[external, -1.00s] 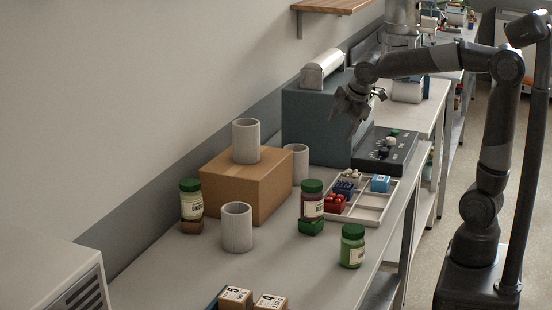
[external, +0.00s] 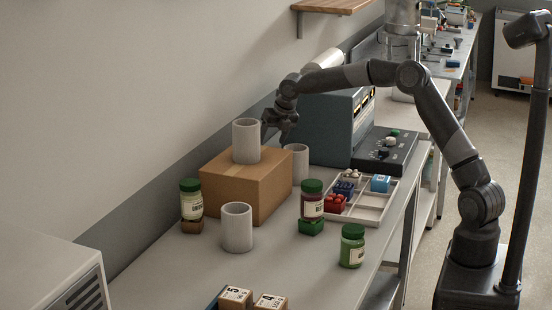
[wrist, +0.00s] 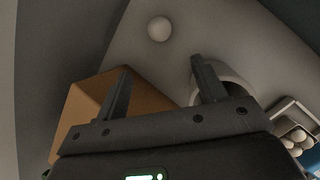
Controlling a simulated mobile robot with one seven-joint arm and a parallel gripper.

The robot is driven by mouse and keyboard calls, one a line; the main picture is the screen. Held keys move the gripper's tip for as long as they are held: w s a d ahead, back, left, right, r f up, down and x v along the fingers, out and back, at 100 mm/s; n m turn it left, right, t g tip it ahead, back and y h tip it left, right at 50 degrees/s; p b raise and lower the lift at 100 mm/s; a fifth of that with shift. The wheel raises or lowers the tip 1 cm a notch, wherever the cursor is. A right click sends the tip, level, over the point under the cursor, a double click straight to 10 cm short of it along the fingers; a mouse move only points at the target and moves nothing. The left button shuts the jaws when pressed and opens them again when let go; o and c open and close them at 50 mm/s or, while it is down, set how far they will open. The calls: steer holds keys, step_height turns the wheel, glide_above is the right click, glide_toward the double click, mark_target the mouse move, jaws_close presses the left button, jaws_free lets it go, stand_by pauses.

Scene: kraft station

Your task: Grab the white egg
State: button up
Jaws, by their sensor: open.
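A white egg (wrist: 159,29) shows as a smooth round shape on the grey bench top at the top of the wrist view. It lies beyond my fingertips and apart from them. In the external view I cannot see this egg; the carton and cups block the bench there. My gripper (external: 275,134) is open and empty, pointing down behind the cardboard box and the cups. In the wrist view my gripper (wrist: 161,65) has its fingers spread, one over the box and one by a cup rim.
The cardboard box (external: 240,190) carries a white cup (external: 246,141). Another cup (external: 297,165) stands behind it on the bench, close to my gripper. A dark blue-grey machine (external: 322,128) is to the right. A divided tray (external: 374,209) holds small white, blue and red items.

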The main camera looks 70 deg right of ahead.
steer(key=shift+n, duration=0.4)
steer(key=x, duration=0.2)
steer(key=d+x, duration=0.1)
steer(key=x, duration=0.4)
steer(key=shift+w+d, duration=0.15)
steer(key=shift+d, duration=0.15)
steer(key=x, duration=0.5)
steer(key=shift+w+a+f, duration=0.2)
steer(key=shift+a+f, duration=0.05)
steer(key=shift+a, duration=0.1)
steer(key=c, duration=0.8)
